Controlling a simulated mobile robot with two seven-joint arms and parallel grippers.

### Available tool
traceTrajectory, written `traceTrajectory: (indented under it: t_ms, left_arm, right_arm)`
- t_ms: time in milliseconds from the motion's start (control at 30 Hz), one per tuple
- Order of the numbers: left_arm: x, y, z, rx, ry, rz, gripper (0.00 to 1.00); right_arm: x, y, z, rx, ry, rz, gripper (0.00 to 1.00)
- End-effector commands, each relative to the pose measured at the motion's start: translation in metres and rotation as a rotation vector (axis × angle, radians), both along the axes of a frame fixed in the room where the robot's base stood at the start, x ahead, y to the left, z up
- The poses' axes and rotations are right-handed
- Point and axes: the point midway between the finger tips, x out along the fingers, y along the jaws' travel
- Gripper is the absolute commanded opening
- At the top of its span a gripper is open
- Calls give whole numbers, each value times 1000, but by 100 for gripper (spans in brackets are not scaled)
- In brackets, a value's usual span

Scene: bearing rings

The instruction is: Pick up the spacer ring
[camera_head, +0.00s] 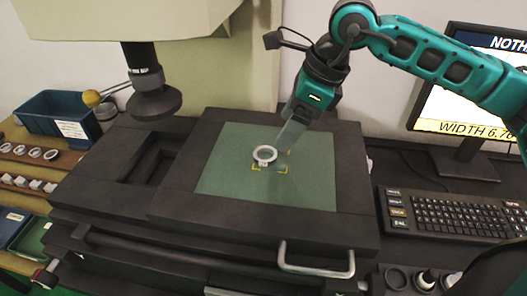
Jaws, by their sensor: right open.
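The spacer ring (264,154) is a small pale grey-white ring. It lies on the green mat (225,175) of the dark machine table, at yellow corner marks near the mat's middle. My right gripper (284,148) comes down from the upper right on the teal arm. Its fingertips are close to the ring's right side. It is open, and I cannot tell whether it touches the ring. My left gripper is not in view.
A black machine head (155,98) hangs at the left. A monitor (470,110) and a keyboard (455,215) stand at the right. Wooden racks with rings (35,153) and a blue bin (60,112) are at the far left. A metal handle (315,270) is in front.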

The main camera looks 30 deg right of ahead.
Motion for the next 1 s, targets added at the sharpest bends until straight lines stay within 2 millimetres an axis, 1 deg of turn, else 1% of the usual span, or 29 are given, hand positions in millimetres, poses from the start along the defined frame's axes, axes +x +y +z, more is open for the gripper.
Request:
traceTrajectory:
  t_ms: [33,100,367,500,600,700,900,933,1000]
  left_arm:
    - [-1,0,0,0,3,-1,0]
    - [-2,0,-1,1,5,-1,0]
    - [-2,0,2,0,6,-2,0]
    - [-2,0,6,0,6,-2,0]
    - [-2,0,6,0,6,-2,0]
    - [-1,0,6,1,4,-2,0]
    - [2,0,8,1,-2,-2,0]
    - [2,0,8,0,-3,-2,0]
    - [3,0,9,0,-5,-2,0]
  right_arm:
    - [2,3,-8,1,4,2,82]
    - [5,6,-17,1,2,0,82]
    - [12,12,-35,1,2,0,82]
    - [22,18,-54,2,4,1,82]
    - [25,21,-66,1,1,1,82]
    - [27,23,-72,1,-1,0,82]
    - [27,23,-73,1,-1,0,82]
    - [27,23,-73,1,-1,0,81]
    - [27,23,-73,1,-1,0,74]
